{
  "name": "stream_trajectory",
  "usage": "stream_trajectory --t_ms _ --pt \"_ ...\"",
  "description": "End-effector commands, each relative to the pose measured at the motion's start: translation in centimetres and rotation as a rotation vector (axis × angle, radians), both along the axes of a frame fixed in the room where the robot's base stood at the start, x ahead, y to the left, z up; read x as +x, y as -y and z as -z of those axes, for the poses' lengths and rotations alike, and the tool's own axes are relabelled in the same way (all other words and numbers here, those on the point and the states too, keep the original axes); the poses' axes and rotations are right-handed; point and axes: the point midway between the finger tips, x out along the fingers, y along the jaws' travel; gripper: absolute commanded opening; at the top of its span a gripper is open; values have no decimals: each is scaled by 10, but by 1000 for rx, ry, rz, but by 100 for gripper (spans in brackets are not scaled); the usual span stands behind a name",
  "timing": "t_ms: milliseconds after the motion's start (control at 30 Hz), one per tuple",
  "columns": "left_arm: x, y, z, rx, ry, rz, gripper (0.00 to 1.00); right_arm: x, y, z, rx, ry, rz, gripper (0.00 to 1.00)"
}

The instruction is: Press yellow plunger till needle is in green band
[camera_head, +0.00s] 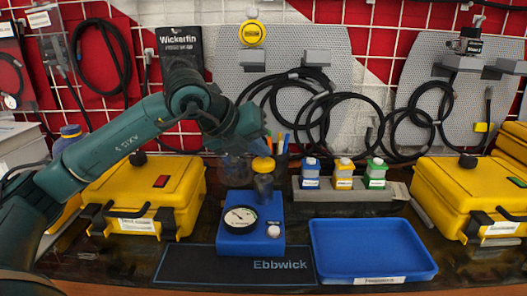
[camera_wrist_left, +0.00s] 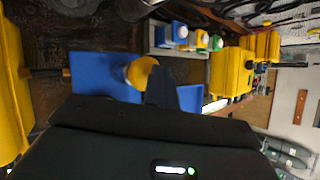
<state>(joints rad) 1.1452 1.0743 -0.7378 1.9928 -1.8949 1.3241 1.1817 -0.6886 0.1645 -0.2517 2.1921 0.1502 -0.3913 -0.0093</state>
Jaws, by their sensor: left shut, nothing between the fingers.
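The blue regulator unit (camera_head: 250,240) stands on a dark Ebbwick mat, with a round white-faced gauge (camera_head: 238,219) on its front. The gauge has a small green mark, but the needle's exact position against it is too small to tell. The yellow plunger cap (camera_head: 263,165) tops a dark cylinder on the unit. It also shows in the left wrist view (camera_wrist_left: 142,72). My left gripper (camera_head: 258,150) is shut and empty, just above the cap; its dark fingers (camera_wrist_left: 160,88) appear beside the cap in the wrist view. Contact cannot be told. My right gripper is out of view.
A blue tray (camera_head: 425,264) lies right of the unit. Small blue, yellow and green-capped bottles (camera_head: 343,174) stand behind it on a grey rack. Yellow cases (camera_head: 170,188) flank the bench left and right (camera_head: 453,190). Cables hang on the back wall.

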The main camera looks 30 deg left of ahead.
Motion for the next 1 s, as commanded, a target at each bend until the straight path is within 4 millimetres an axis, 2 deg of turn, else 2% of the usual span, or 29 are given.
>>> stream_trajectory --t_ms 400,667,1000 --pt "-1 1 9 2 -8 2 0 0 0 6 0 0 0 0" --pt "-1 1 8 2 -8 2 0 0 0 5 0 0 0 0" --pt "0 0 -9 0 -7 1 0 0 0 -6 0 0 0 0"
